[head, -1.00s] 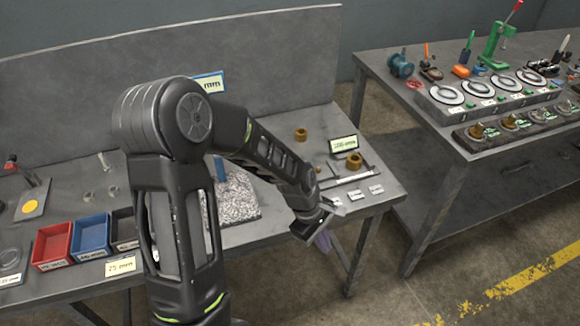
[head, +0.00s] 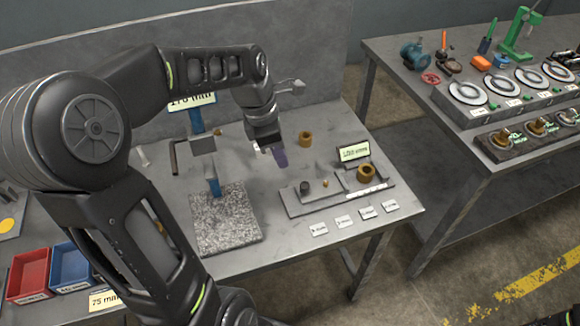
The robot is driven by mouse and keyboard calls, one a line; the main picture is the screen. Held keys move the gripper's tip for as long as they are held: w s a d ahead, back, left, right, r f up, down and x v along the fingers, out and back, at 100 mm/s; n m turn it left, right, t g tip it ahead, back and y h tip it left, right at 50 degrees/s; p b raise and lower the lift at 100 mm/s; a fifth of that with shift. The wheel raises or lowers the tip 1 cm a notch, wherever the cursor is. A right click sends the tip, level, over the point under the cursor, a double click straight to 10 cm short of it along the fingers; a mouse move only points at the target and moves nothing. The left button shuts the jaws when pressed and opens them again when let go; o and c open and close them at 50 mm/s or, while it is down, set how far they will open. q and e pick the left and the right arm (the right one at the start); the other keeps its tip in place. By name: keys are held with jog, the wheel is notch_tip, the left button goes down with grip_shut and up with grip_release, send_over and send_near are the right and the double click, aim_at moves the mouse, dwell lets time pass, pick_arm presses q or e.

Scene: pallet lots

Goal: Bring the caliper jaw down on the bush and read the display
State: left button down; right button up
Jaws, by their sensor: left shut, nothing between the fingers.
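The caliper fixture (head: 300,206) is a flat grey plate on the right of the bench in the head view. A brass-coloured bush (head: 366,174) sits at its right end, below a pale green display (head: 354,152) whose small characters I cannot read surely. A dark round knob and a small brass pin stand on the plate; I cannot tell which part is the moving jaw. My left gripper (head: 279,157) is shut and empty, pointing down above the bench, behind and left of the fixture, apart from the bush. My right gripper is not in view.
A second brass-coloured bush (head: 305,139) stands behind the fixture. A blue-posted gauge on a speckled granite block (head: 228,222) is left of it. Several small white labels lie along the front. Red (head: 28,272) and blue (head: 70,266) bins are front left. A second bench (head: 400,70) stands right.

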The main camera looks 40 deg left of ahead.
pick_arm(q)
send_over(297, 196)
jog(key=s+a, duration=0.1)
notch_tip(297, 196, down, 10)
jog(key=shift+r+p, duration=0.2)
jog(key=shift+p, duration=0.1)
dwell(0.4)
